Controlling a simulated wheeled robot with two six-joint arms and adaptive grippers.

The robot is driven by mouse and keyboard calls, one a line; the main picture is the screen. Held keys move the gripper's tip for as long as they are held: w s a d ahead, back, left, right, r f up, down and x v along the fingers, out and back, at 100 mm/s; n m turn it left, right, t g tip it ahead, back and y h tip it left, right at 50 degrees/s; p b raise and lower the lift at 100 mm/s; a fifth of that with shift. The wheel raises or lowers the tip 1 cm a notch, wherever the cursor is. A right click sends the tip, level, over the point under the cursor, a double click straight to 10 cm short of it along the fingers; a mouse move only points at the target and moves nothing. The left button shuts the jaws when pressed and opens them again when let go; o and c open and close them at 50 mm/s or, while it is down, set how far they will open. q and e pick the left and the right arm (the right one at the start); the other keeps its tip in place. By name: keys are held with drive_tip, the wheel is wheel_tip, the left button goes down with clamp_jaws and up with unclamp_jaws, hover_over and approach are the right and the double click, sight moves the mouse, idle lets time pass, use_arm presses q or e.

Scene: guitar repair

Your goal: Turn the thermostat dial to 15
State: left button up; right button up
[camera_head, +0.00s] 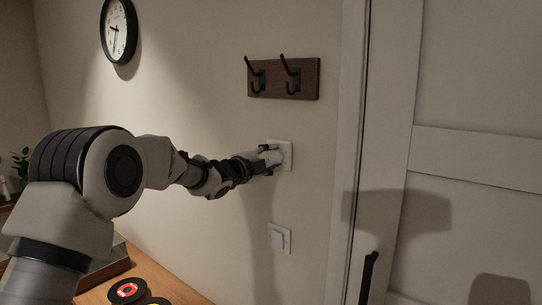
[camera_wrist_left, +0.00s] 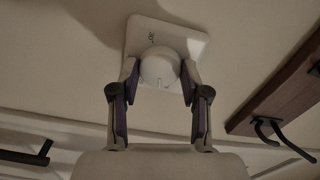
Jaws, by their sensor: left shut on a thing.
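The thermostat (camera_head: 287,155) is a white square plate on the wall below the coat hooks. In the left wrist view its plate (camera_wrist_left: 136,32) looks tilted, and the round white dial (camera_wrist_left: 159,66) sits on it with a small pale mark on its lower edge. The number the dial points to cannot be read. My left gripper (camera_head: 270,156) reaches the thermostat from the left. Its two fingers (camera_wrist_left: 159,75) are shut on the dial, one on each side. The gripper hides part of the dial in the head view. My right gripper is not in view.
A dark wooden rack with hooks (camera_head: 283,78) is on the wall just above. A light switch (camera_head: 279,238) is below. A white door (camera_head: 465,110) with a black handle (camera_head: 369,278) is at the right. A clock (camera_head: 118,31) hangs upper left. A wooden top (camera_head: 160,281) holds round discs.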

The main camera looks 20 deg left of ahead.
use_arm(q)
drive_tip(key=shift+r+n+p, duration=0.25)
drive_tip(key=shift+n+p, duration=0.3)
drive_tip(key=shift+n, duration=1.15)
drive_tip(key=o, duration=0.9)
drive_tip(key=shift+o, duration=1.3)
drive_tip(key=shift+f, duration=0.1)
drive_tip(key=shift+w+f, duration=0.15)
drive_tip(key=v, duration=1.2)
